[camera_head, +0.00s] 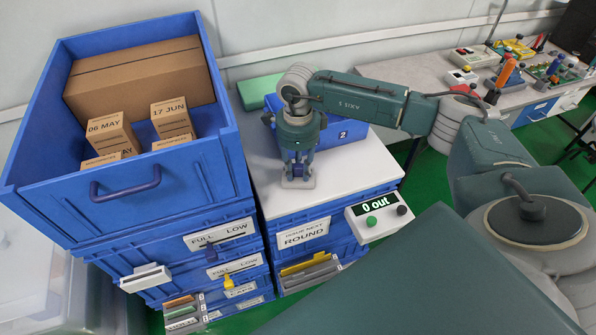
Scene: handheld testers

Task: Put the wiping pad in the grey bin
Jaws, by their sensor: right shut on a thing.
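My right gripper (297,178) points straight down at the white top (350,180) of a low blue stack. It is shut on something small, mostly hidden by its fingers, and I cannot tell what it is. I cannot make out the wiping pad for certain. A flat green thing (258,92) lies behind the gripper, partly hidden by a blue box. No plainly grey bin shows. A pale, see-through container (35,280) is at the lower left, cut off by the picture's edge. My left gripper is not in view.
A large blue crate (100,212) with cardboard boxes stands high at left. A blue box (345,130) marked 2 stands behind my right gripper. A cluttered bench (420,68) runs along the back right.

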